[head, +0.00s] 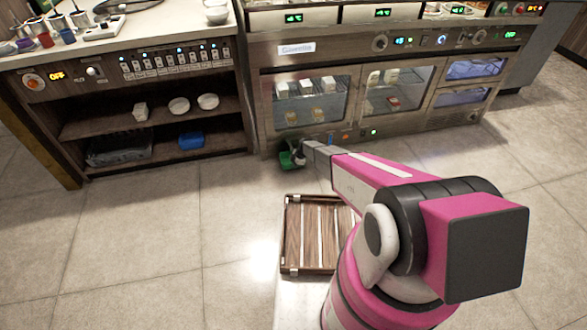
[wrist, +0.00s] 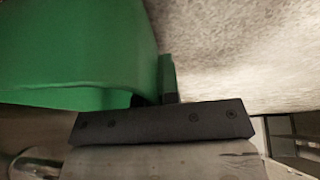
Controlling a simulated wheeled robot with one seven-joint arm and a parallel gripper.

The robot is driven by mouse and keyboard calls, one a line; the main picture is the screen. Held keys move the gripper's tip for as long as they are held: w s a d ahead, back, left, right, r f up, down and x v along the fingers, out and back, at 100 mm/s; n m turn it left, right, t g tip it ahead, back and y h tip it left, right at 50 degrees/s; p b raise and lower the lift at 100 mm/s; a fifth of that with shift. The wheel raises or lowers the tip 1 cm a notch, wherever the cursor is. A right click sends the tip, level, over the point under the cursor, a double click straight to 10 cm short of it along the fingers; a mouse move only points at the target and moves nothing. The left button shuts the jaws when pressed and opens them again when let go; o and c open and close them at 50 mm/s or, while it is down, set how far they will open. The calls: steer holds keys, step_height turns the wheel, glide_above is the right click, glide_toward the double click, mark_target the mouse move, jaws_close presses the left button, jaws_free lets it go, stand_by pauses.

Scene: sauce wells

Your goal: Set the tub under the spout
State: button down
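The green tub (head: 286,161) is at the end of my outstretched arm in the head view, in front of the steel unit and above the floor. In the wrist view the tub (wrist: 75,50) fills the upper left, close up. My gripper (head: 298,156) is at the tub's right side. In the wrist view my gripper (wrist: 168,92) has its dark fingertips against the green wall, with green on either side, and appears closed on it. The tub's inside is hidden. I cannot clearly make out a spout; small coloured cups (head: 45,39) stand on the left counter.
A wooden slatted tray (head: 316,264) is below my arm. The left counter (head: 160,30) has open shelves with white bowls (head: 179,105) and a blue container (head: 190,141). The steel unit (head: 350,50) with glass doors stands ahead. The floor at left is clear.

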steer(key=shift+a+f, duration=0.15)
steer(key=shift+f, duration=0.6)
steer(key=shift+f, duration=0.15)
steer(key=c, duration=1.4)
jaws_free()
steer(key=shift+o, duration=0.2)
